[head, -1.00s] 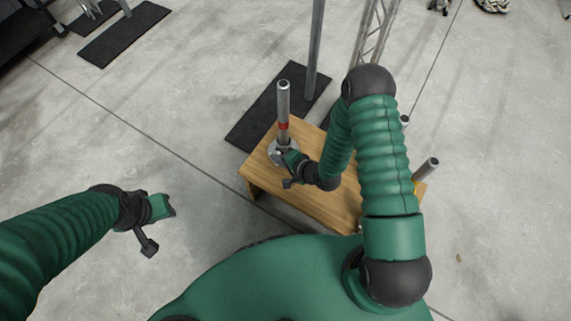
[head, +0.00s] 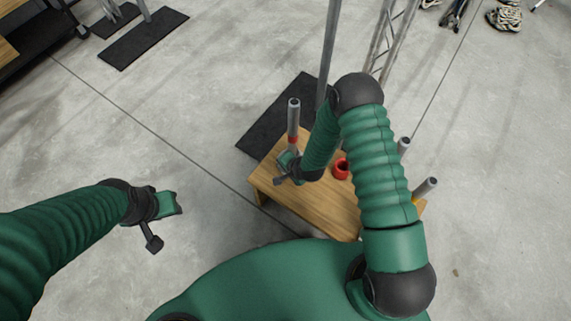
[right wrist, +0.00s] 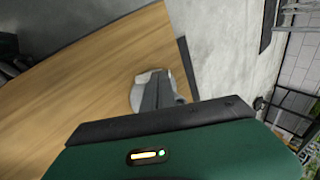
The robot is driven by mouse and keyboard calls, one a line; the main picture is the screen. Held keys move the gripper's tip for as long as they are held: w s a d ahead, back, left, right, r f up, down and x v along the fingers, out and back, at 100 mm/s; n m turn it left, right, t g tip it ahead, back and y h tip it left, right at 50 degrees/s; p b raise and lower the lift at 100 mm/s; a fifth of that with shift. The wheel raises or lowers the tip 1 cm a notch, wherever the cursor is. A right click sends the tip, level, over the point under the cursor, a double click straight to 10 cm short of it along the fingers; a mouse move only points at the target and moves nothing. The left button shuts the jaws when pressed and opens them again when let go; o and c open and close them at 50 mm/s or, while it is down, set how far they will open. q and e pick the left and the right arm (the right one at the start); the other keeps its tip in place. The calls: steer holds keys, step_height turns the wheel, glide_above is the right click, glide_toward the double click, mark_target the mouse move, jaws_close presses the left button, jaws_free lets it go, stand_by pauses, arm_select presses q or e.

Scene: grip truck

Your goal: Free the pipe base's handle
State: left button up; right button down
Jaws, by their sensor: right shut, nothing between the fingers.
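A grey metal pipe (head: 293,115) with a red band stands upright on the left part of a wooden table (head: 323,205). My right gripper (head: 284,168) is shut and empty, low beside the foot of this pipe, and hides most of its base in the head view. In the right wrist view a pale metal base (right wrist: 140,92) lies on the wooden top, just beyond the edge of my right gripper (right wrist: 165,115). I cannot make out the handle clearly. My left gripper (head: 166,222) is open and empty over the floor, well left of the table.
A red ring-shaped part (head: 341,169) sits on the table beside my right forearm. Two more pipes (head: 404,147) (head: 425,188) stand at the table's right. A black mat (head: 265,133) and a tall post (head: 329,45) are behind.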

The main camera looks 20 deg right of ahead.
steer(key=shift+w+a+r+g+h+p, duration=0.35)
steer(key=shift+g+h+p, duration=0.15)
steer(key=shift+g, duration=0.1)
steer(key=shift+f, duration=0.2)
arm_select(q)
steer(key=shift+w+p+v, duration=0.25)
steer(key=shift+p+v, duration=0.1)
steer(key=shift+v, duration=0.85)
arm_select(e)
steer(key=shift+w+a+f, duration=0.1)
steer(key=shift+w+a, duration=0.1)
steer(key=shift+w, duration=0.15)
arm_select(q)
steer(key=shift+r, duration=0.1)
arm_select(e)
steer(key=shift+w, duration=0.1)
